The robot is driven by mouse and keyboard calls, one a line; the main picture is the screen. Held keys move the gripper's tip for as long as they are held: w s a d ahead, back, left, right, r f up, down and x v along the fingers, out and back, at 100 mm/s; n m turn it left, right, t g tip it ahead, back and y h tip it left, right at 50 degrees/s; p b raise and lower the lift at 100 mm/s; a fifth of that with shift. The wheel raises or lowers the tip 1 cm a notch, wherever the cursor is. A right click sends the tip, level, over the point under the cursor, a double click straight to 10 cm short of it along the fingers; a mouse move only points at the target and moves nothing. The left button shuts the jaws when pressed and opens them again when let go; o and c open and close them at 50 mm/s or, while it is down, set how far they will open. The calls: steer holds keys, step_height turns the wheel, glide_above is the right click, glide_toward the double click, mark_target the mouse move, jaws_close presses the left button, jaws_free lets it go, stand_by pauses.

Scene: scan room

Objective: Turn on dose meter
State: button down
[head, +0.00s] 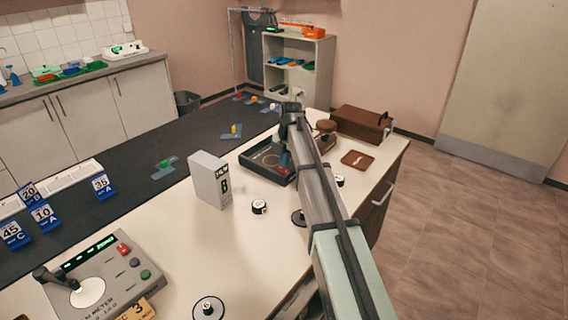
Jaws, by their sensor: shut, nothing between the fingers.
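A grey sloped console (112,272) stands at the lower left of the table. Its front label is partly legible and ends in "METER". It has a green-lit display strip (88,253), a red button (123,249), a dark button (134,262), a green button (145,274) and a black lever on a white round plate (88,292). I cannot tell whether the meter is on. My gripper (284,165) points down over the black tray (258,171), far up and right of the console. It is small and partly hidden by my arm, and appears shut and empty.
A grey upright box marked B (209,181) stands between the console and the tray. Round black-and-white pieces (259,207) lie on the pale table. A brown case (361,125) sits at the back right. Blue number tags (42,213) stand left.

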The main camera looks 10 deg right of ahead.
step_height(320, 180, up, 13)
steer(key=s+d, duration=0.1)
steer(key=shift+s+d+r, duration=0.15)
stand_by(0.4)
steer(key=shift+w+a, duration=0.45)
steer(key=shift+w, duration=0.1)
glide_above(285, 170)
steer(key=w+a, duration=0.1)
step_height(285, 170, down, 12)
steer(key=shift+w+a+f, duration=0.1)
steer(key=shift+w+f, duration=0.1)
steer(key=shift+f, duration=0.75)
